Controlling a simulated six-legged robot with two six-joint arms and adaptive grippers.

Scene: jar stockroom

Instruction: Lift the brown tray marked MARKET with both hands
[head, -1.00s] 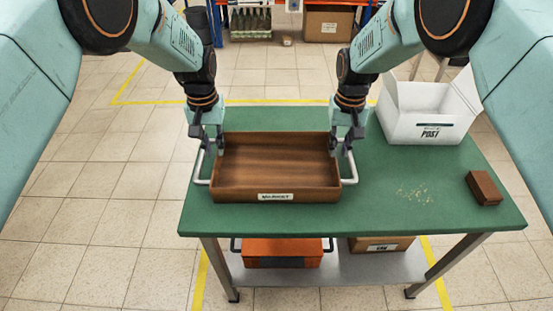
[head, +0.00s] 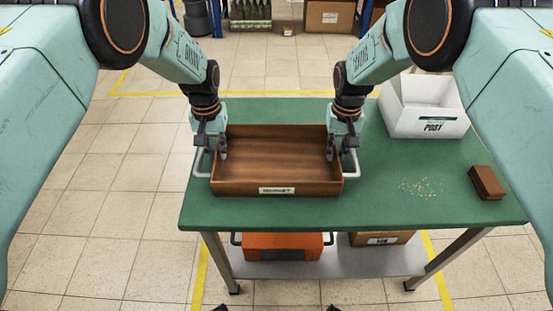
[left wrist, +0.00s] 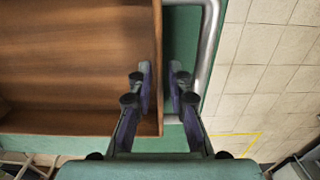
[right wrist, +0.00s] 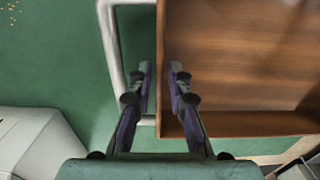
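The brown tray marked MARKET (head: 276,163) lies flat and empty on the green table, its label facing the front. Its left end has a pale handle (head: 198,170) and its right end another (head: 354,168). My left gripper (head: 216,153) is at the tray's left end. In the left wrist view its fingers (left wrist: 161,88) are apart, one each side of the end wall, with a green gap showing. My right gripper (head: 339,153) is at the right end. In the right wrist view its fingers (right wrist: 159,88) are apart on either side of that wall. Both handles lie outside the fingers.
On the green table (head: 270,212), a white POST box (head: 422,112) stands at the back right and a brown block (head: 486,182) at the right. Pale crumbs (head: 420,187) lie between. An orange case (head: 282,246) and a cardboard box (head: 382,239) sit on the shelf below.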

